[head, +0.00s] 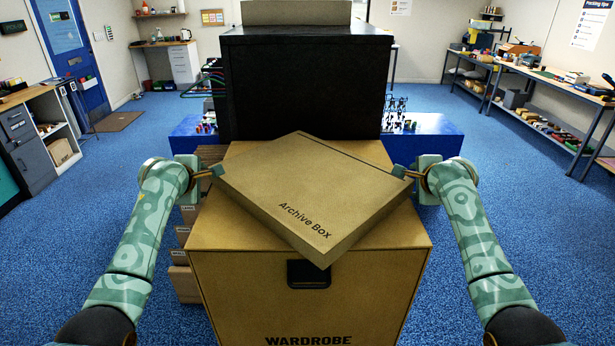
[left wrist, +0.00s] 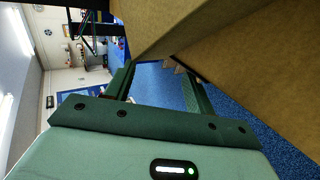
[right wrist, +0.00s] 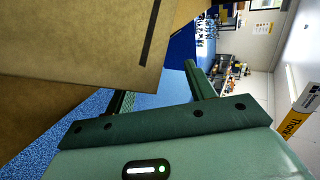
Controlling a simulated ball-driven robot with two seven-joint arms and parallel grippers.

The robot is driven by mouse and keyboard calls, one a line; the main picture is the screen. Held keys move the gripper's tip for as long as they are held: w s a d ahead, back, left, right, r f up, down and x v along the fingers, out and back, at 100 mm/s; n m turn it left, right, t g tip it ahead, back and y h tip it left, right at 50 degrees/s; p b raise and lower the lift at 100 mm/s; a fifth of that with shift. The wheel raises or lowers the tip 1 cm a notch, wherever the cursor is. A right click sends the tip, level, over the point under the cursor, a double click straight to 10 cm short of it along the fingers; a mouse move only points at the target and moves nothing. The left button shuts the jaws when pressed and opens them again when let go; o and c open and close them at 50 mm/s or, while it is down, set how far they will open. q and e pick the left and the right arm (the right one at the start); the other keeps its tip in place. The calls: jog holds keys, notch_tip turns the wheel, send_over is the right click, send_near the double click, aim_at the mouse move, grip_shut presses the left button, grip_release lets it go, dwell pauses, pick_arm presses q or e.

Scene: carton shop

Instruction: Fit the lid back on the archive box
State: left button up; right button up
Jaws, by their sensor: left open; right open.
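A flat tan cardboard piece printed "Archive Box" (head: 305,195) lies turned askew above the large carton marked WARDROBE (head: 235,285). It looks like the lid; whether an archive box body is beneath it is hidden. My left gripper (head: 217,170) is at its left corner, and my right gripper (head: 400,172) is at its right corner. In the left wrist view the open fingers (left wrist: 155,85) are beside tan cardboard. In the right wrist view the open fingers (right wrist: 158,82) also have cardboard close by. I cannot tell whether either gripper touches it.
A tall black block (head: 305,85) stands directly behind the carton, with a tan piece (head: 296,13) on top. A blue surface (head: 430,128) with small items extends beside it. Smaller cartons (head: 184,283) are stacked at the left. Blue floor is clear on both sides.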

jog(key=shift+a, duration=0.45)
pick_arm(q)
jog(key=shift+d, duration=0.55)
pick_arm(e)
jog(key=shift+a, duration=0.1)
